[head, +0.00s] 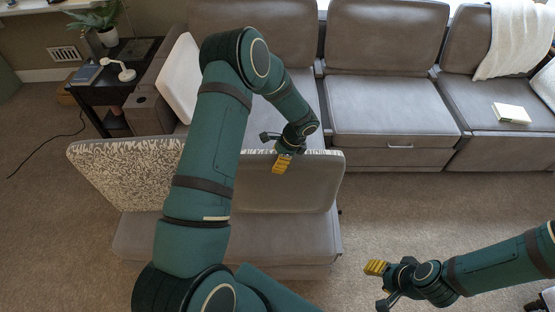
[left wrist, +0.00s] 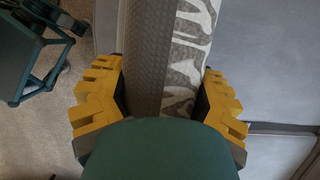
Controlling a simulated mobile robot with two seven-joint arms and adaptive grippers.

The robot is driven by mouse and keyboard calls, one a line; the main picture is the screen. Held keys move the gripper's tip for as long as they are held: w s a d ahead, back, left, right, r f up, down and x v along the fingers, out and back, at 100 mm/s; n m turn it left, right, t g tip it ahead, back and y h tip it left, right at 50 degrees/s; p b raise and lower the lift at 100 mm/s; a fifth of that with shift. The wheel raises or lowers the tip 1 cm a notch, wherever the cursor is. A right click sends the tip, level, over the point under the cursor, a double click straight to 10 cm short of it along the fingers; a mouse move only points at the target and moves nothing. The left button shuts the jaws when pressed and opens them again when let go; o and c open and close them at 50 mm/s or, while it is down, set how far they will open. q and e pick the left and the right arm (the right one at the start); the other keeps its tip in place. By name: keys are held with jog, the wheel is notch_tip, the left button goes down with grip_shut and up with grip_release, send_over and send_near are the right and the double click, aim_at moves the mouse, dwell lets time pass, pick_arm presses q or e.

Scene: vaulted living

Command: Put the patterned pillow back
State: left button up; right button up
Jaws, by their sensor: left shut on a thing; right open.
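The patterned pillow (left wrist: 191,50) shows as a pale grey-and-white printed strip in the left wrist view, beside a textured grey-brown surface (left wrist: 149,50). My left gripper (head: 281,162) is shut on the pillow at the top edge of a grey backrest-like panel (head: 300,185). Its yellow fingers stand on both sides of these surfaces. In the head view a patterned face (head: 112,172) leans at the left; my arm hides the middle, so I cannot tell whether it is the same pillow. My right gripper (head: 379,284) is open and empty over the carpet.
A grey leather sofa (head: 385,100) runs along the back, with a white pillow (head: 179,78), a book (head: 511,113) and a throw (head: 515,40). A dark side table (head: 115,90) stands at left. A grey seat (head: 290,245) is in front. Carpet at right is clear.

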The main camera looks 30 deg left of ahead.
pick_arm(q)
jog(key=o, duration=1.3)
